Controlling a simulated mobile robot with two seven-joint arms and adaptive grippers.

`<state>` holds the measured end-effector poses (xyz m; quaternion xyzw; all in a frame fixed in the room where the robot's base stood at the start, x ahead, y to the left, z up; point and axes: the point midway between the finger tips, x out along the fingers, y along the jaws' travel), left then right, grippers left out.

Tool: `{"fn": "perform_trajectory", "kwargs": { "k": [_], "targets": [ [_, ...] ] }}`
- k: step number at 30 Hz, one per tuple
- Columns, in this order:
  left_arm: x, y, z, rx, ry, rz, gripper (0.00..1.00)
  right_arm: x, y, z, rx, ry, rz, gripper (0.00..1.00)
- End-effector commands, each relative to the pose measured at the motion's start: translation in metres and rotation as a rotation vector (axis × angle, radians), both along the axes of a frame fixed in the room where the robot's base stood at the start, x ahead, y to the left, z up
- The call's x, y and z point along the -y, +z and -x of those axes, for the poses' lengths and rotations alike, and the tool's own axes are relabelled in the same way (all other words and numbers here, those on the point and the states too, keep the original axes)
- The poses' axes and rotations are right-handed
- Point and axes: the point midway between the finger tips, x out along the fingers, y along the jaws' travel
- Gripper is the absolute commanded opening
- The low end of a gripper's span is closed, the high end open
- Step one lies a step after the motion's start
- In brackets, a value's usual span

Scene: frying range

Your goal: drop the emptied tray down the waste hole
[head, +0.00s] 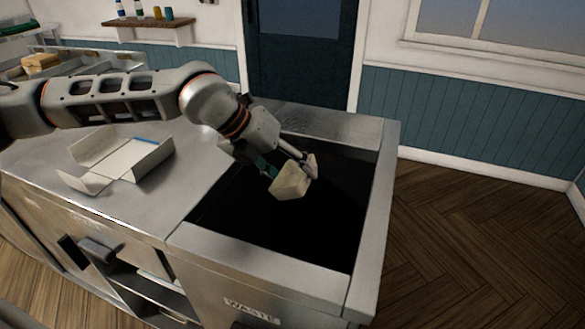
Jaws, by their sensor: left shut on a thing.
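My left gripper (288,172) reaches in from the left over the waste hole (320,225), a wide dark opening in the steel counter marked WASTE. It is shut on a small pale beige tray (291,183), which hangs tilted over the opening near its middle. The gripper partly covers the tray, and I see only its outer side. The inside of the hole is too dark to make out. My right gripper is not in view.
An unfolded white carton (123,162) lies on the steel counter (150,205) left of the hole. A raised steel rim (372,215) edges the hole. Shelves are below the counter. The wooden floor (460,235) at right is clear.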

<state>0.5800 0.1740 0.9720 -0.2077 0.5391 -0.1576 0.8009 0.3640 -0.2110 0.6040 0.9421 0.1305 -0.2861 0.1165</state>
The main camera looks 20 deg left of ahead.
Motion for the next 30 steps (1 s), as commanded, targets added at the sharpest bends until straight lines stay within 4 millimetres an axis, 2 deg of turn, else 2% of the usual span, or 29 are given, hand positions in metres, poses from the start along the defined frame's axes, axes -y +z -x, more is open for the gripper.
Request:
{"fn": "perform_trajectory", "kwargs": {
  "k": [3, 4, 6, 19, 23, 30],
  "targets": [
    [0.0, 0.001, 0.0, 0.001, 0.001, 0.0, 0.02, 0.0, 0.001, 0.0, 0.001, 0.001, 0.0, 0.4],
    [0.0, 0.001, 0.0, 0.001, 0.001, 0.0, 0.54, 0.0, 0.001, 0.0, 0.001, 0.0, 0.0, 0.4],
    [0.0, 0.001, 0.0, 0.001, 0.001, 0.0, 0.68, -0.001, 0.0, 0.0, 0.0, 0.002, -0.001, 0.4],
    [-0.003, 0.006, 0.002, 0.001, 0.002, 0.0, 0.68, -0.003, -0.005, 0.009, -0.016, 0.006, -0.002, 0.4],
    [-0.012, 0.02, 0.008, 0.003, 0.003, 0.002, 0.68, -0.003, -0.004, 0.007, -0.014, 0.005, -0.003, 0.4],
    [-0.035, 0.059, 0.026, 0.003, 0.002, 0.001, 0.68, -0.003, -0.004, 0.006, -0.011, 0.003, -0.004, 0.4]
  ]
}}
